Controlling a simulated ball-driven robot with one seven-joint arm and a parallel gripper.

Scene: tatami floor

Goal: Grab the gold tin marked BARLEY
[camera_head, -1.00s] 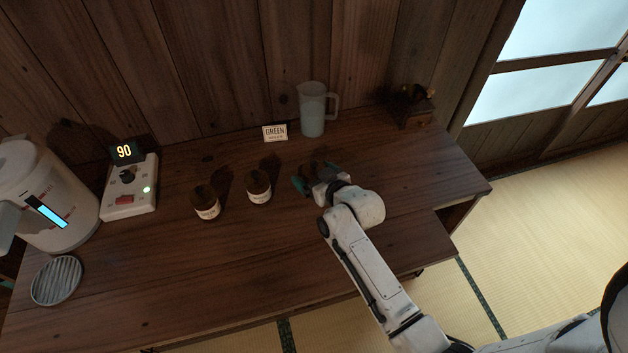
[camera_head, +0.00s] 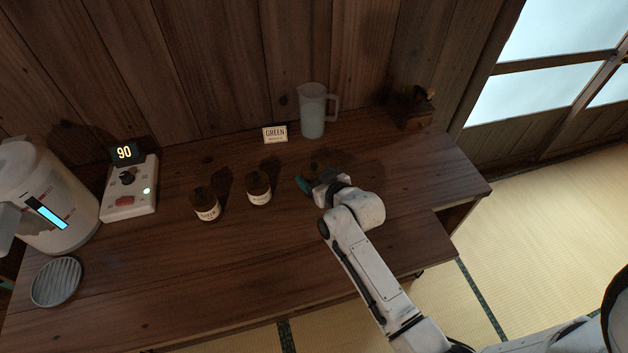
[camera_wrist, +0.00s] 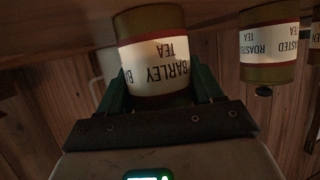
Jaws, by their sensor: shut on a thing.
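The gold tin with a white label reading BARLEY TEA (camera_wrist: 155,60) is between the two green fingers of my gripper (camera_wrist: 160,95) in the wrist view, where it appears upside down. My gripper is shut on it. In the head view my gripper (camera_head: 308,183) is above the table, right of two other tins, and the held tin is mostly hidden behind it. A second gold tin labelled ROASTED TEA (camera_wrist: 270,45) stands beside it in the wrist view.
A GREEN sign (camera_head: 275,134), a clear jug (camera_head: 313,110) and a small wooden mill (camera_head: 411,108) are behind. A kettle (camera_head: 40,195), control box (camera_head: 130,188) and ribbed dish (camera_head: 56,281) are left.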

